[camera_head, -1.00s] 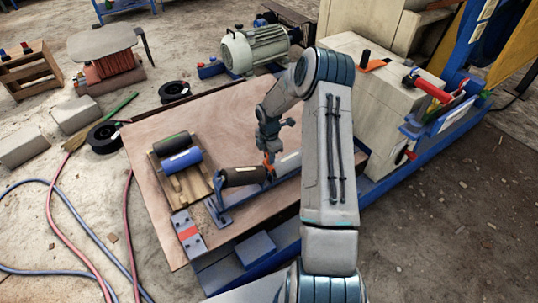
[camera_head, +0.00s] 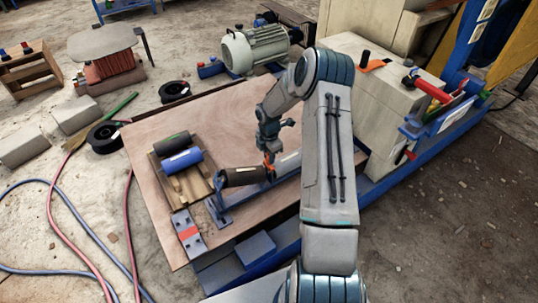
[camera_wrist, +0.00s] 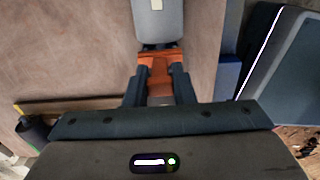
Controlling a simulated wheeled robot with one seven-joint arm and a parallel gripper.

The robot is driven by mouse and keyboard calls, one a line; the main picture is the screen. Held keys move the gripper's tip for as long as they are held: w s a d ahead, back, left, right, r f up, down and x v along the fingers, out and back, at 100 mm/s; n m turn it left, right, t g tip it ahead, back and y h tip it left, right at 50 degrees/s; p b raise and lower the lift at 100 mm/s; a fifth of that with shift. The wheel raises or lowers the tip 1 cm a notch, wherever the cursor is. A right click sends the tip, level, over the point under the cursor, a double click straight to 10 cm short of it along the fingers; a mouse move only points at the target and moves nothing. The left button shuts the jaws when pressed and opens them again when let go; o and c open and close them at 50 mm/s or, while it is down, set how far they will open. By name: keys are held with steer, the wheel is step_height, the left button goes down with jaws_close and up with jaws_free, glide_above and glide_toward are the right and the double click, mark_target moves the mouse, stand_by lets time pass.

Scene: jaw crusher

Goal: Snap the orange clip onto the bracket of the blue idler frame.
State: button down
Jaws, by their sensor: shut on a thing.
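My gripper (camera_head: 268,158) is shut on the orange clip (camera_head: 268,166), at the middle of the blue idler frame (camera_head: 221,211). In the wrist view my gripper (camera_wrist: 159,78) has one finger on each side of the orange clip (camera_wrist: 159,62), just below the end of a grey roller (camera_wrist: 158,20). A dark brown roller (camera_head: 242,177) lies to the left of the clip on the frame, and the grey roller (camera_head: 291,160) is to its right. The bracket is hidden by the clip and fingers, so I cannot tell whether the clip is seated on it.
A wooden cradle (camera_head: 190,188) with a blue and a black roller stands to the left on the wooden board (camera_head: 165,124). A grey motor (camera_head: 254,48) stands behind the board. The pale machine housing (camera_head: 380,95) is on the right. Bare board lies behind the frame.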

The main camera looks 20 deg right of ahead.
steer(key=shift+f+b, duration=0.65)
steer(key=shift+f, duration=0.35)
steer(key=c, duration=1.1)
jaws_free()
steer(key=shift+c, duration=0.2)
step_height(320, 180, up, 14)
steer(key=p, duration=0.3)
steer(key=shift+f, duration=0.1)
